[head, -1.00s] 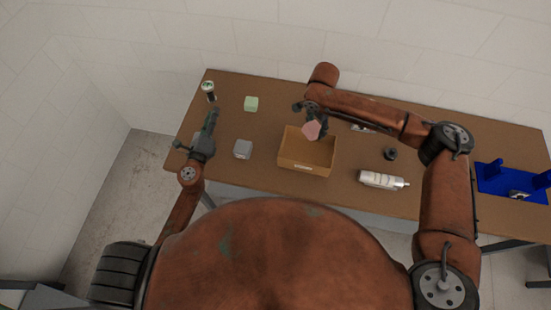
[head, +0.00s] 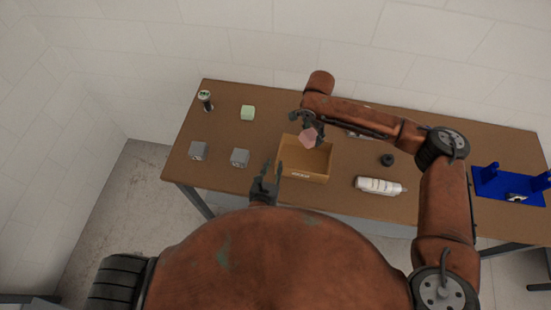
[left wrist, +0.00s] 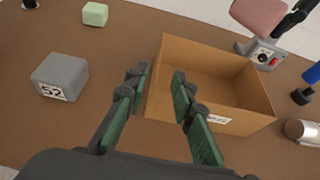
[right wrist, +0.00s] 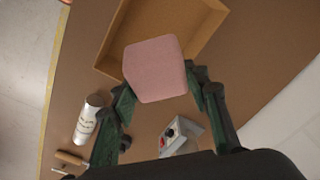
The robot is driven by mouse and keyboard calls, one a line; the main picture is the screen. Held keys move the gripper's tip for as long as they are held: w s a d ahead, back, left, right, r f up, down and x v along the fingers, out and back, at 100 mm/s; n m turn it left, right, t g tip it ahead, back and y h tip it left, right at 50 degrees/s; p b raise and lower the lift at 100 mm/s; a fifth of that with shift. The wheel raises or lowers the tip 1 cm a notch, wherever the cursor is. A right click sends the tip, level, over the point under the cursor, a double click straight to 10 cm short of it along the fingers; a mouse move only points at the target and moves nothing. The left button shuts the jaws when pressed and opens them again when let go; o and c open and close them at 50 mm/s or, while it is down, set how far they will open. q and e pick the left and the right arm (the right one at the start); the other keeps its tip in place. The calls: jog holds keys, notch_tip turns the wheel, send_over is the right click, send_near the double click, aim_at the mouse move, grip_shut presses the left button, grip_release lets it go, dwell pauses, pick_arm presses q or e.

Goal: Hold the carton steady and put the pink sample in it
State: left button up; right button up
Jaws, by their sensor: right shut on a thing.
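The open brown carton (head: 303,178) stands on the table; it also shows in the left wrist view (left wrist: 240,122) and partly in the right wrist view (right wrist: 205,32). My right gripper (head: 312,125) is shut on the pink sample (head: 308,138), holding it above the carton's back part. The sample fills the space between the fingers in the right wrist view (right wrist: 155,68). My left gripper (head: 267,178) is open and empty at the carton's front left. In the left wrist view its fingers (left wrist: 158,78) appear on either side of the carton's left wall; contact is unclear.
Two grey blocks (head: 198,150) (head: 240,157), a green block (head: 247,113) and a small can (head: 205,98) stand left of the carton. A white bottle (head: 380,186), a black round part (head: 387,159) and a blue fixture (head: 508,183) are to the right.

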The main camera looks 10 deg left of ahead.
pick_arm(q)
jog(key=x, duration=1.1)
jog(key=shift+w, duration=0.25)
jog(key=shift+c, duration=0.7)
grip_shut()
